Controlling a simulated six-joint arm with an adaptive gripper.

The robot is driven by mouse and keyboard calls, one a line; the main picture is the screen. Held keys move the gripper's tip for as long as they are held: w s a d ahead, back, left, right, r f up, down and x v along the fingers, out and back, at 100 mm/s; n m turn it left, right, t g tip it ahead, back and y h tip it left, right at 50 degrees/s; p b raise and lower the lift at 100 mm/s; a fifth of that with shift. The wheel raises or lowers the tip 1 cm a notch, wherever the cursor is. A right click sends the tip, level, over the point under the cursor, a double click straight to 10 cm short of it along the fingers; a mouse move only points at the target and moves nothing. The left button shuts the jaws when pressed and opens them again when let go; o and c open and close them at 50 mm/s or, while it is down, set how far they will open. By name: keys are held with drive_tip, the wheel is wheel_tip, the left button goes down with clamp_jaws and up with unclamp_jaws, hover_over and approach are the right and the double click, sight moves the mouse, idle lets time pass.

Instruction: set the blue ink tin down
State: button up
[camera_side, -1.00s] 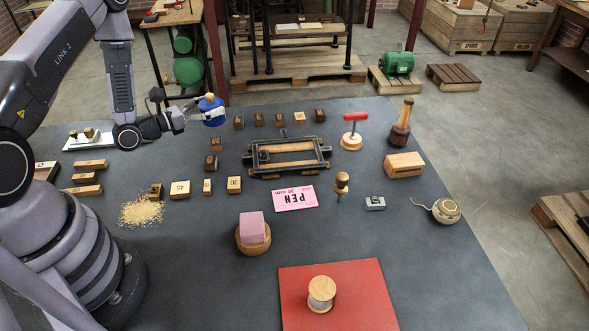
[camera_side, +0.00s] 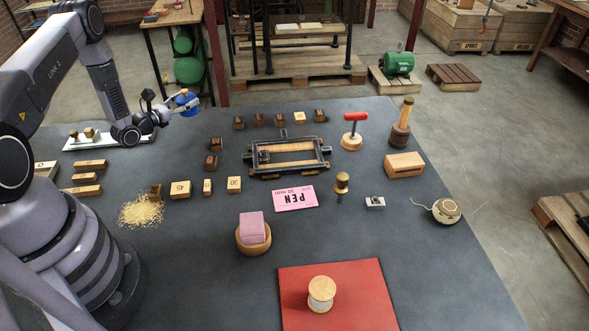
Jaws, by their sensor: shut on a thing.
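The blue ink tin (camera_side: 188,108) has a light brown knob or lid on top. It is at the far left edge of the dark table (camera_side: 400,235), held in my gripper (camera_side: 185,103). My gripper is shut on the tin from the left side. The tin looks roughly upright. I cannot tell whether its base is clear of the table top, since it is small in this view.
A white tray (camera_side: 97,143) lies to the left under my arm. A sawdust pile (camera_side: 141,213) is nearer. Bare table lies between tin and blocks.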

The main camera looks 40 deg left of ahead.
drive_tip(key=shift+w+a+f, duration=0.25)
drive_tip(key=shift+w+f, duration=0.2)
drive_tip(key=shift+f, duration=0.15)
drive_tip(key=shift+w+a+f, duration=0.2)
drive_tip(key=shift+w+f, duration=0.25)
drive_tip(key=shift+f, duration=1.7)
drive_tip(key=shift+f, duration=0.1)
drive_tip(key=o, duration=1.2)
drive_tip(key=shift+f, duration=0.1)
drive_tip(key=shift+o, duration=0.2)
